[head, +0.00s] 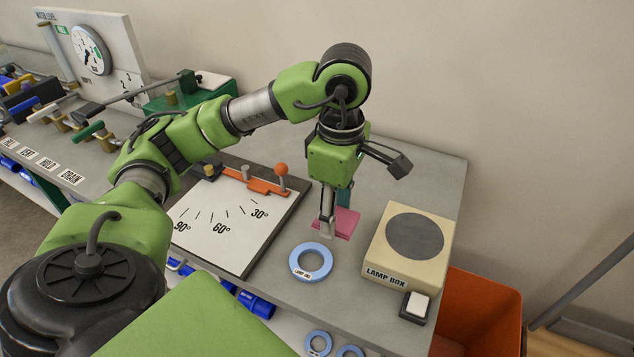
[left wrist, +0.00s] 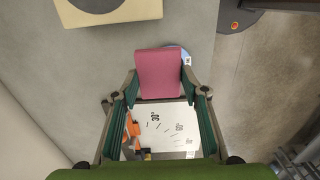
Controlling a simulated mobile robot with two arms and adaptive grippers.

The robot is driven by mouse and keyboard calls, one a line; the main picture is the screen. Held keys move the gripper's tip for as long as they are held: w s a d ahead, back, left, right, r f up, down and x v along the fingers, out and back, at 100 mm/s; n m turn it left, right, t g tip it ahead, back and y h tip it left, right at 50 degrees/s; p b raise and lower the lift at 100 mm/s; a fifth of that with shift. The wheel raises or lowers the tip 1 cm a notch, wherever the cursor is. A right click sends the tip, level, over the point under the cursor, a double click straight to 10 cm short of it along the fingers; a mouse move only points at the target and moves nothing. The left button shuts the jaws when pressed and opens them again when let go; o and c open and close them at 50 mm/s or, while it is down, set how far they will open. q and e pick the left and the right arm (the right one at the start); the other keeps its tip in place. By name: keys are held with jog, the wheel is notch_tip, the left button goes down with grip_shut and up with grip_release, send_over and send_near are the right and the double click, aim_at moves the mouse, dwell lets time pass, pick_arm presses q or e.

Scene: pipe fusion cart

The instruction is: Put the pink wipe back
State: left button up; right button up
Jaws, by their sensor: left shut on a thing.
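The pink wipe (head: 347,222) is a flat pink piece at the fingertips of my left gripper (head: 334,218), over the grey cart top between the angle board and the lamp box. In the left wrist view the wipe (left wrist: 158,70) spans the gap between the two fingers of my left gripper (left wrist: 159,88), which is shut on it. There it overlaps part of the blue ring and the angle board behind it. The near finger hides part of the wipe in the head view; its height above the top is hard to tell. My right gripper is out of view.
A blue ring (head: 310,277) lies just in front of the gripper. The beige lamp box (head: 437,257) stands to the right, with a white switch (head: 417,305) before it. The angle board (head: 215,235) with an orange lever (head: 282,170) lies left. An orange bin (head: 490,310) stands beyond the right edge.

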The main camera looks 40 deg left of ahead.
pick_arm(q)
jog(key=w+a+f+p, duration=0.1)
jog(key=w+a+f, duration=0.1)
jog(key=w, duration=0.1)
jog(key=w+a+f+p, duration=0.1)
jog(key=w+a+f, duration=0.1)
jog(key=w+f, duration=0.1)
jog(key=w+a+f+p, duration=0.1)
jog(key=w+a+f, duration=0.1)
jog(key=w+f, duration=0.1)
jog(key=shift+w+a+f+p, duration=0.1)
jog(key=shift+w+p, duration=0.1)
jog(key=shift+w, duration=0.15)
jog(key=shift+w+a+f+p, duration=0.1)
jog(key=shift+w+p, duration=0.1)
jog(key=shift+w, duration=0.15)
jog(key=shift+w+a+f, duration=0.15)
jog(key=shift+w+f, duration=0.2)
jog(key=shift+f, duration=0.2)
notch_tip(320, 180, down, 2)
jog(key=shift+f+p, duration=0.15)
jog(key=shift+p, duration=0.8)
jog(key=shift+f, duration=0.4)
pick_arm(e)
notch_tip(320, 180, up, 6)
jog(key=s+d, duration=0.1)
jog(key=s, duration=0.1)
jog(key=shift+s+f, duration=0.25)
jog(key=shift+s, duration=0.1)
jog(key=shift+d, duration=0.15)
